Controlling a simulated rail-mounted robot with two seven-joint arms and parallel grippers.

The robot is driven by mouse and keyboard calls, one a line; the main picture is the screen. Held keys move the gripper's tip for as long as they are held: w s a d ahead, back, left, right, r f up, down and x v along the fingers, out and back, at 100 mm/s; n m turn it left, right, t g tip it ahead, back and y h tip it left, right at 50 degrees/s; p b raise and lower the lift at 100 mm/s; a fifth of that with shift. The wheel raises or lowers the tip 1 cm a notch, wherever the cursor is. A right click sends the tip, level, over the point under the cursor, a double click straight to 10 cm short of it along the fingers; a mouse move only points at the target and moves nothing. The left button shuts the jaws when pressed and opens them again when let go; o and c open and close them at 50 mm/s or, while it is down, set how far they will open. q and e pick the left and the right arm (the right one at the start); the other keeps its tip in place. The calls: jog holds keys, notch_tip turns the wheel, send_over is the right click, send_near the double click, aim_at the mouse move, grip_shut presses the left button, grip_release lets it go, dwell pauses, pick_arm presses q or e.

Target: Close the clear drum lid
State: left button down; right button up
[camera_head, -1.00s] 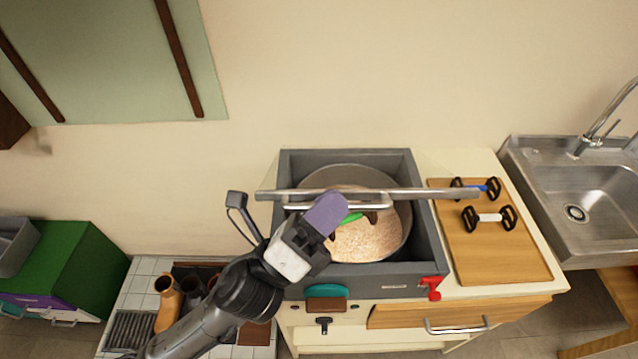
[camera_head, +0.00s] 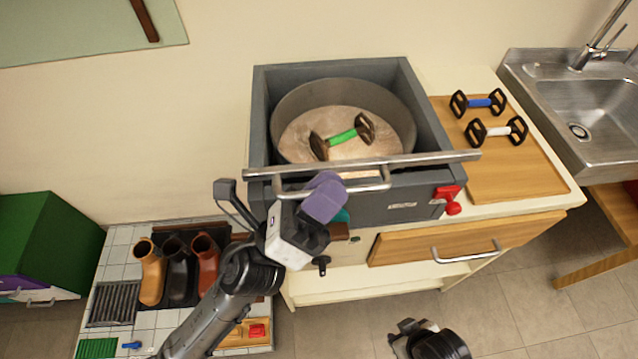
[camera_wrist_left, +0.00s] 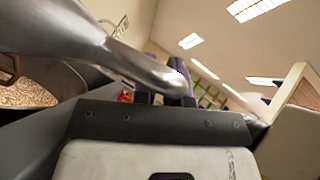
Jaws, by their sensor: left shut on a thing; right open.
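The drum lid's clear pane is hardly visible; its metal bar (camera_head: 430,160) spans the front of the grey drum housing (camera_head: 258,110). I cannot tell whether the bar touches the housing. My left gripper (camera_head: 325,196) is shut on the lid's handle (camera_head: 373,186), in front of the bar. In the left wrist view the metal handle (camera_wrist_left: 130,62) runs into the jaws. My right gripper (camera_head: 408,328) is low in the head view, open and away from the lid.
A green-handled dumbbell (camera_head: 342,136) lies inside the round drum (camera_head: 290,105). A red clamp (camera_head: 449,197) is on the housing's front right. Blue (camera_head: 480,102) and white (camera_head: 497,131) dumbbells lie on a wooden board (camera_head: 520,180). Boots (camera_head: 178,272) stand at lower left.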

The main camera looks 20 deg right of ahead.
dwell(0.3)
pick_arm(q)
jog(key=c, duration=1.4)
grip_release()
jog(key=shift+c, duration=0.2)
jog(key=shift+f, duration=0.1)
jog(key=b+v, duration=0.1)
jog(key=v, duration=1.3)
pick_arm(e)
jog(key=shift+f, duration=0.55)
pick_arm(q)
jog(key=shift+d, duration=0.1)
pick_arm(e)
jog(key=shift+d, duration=0.15)
